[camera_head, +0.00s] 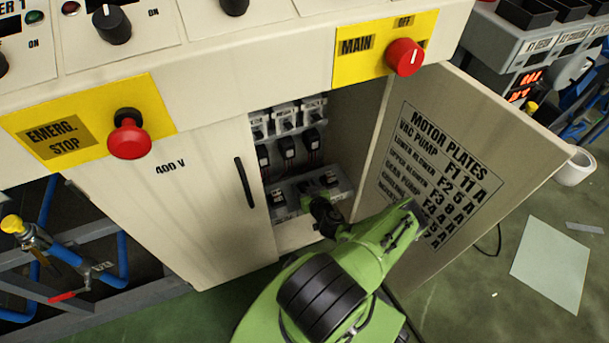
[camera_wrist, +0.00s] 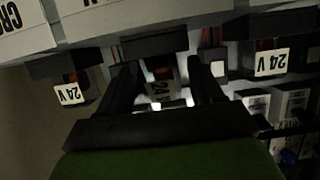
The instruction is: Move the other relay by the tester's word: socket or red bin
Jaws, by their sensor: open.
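My green arm reaches into the open cabinet in the head view, with my gripper (camera_head: 322,204) low in front of the bottom shelf. Similar 24 V blocks show at left (camera_wrist: 70,93) and at right (camera_wrist: 270,63). A row of black relays or breakers (camera_head: 287,146) hangs higher in the cabinet. I cannot make out a tester or a red bin.
The cabinet door (camera_head: 440,170) stands open at right and carries a motor plates chart. The closed 400 V door (camera_head: 175,210) bounds the left. A red emergency stop knob (camera_head: 129,138) and a red main switch (camera_head: 405,57) sit above. Paper (camera_head: 551,264) lies on the floor.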

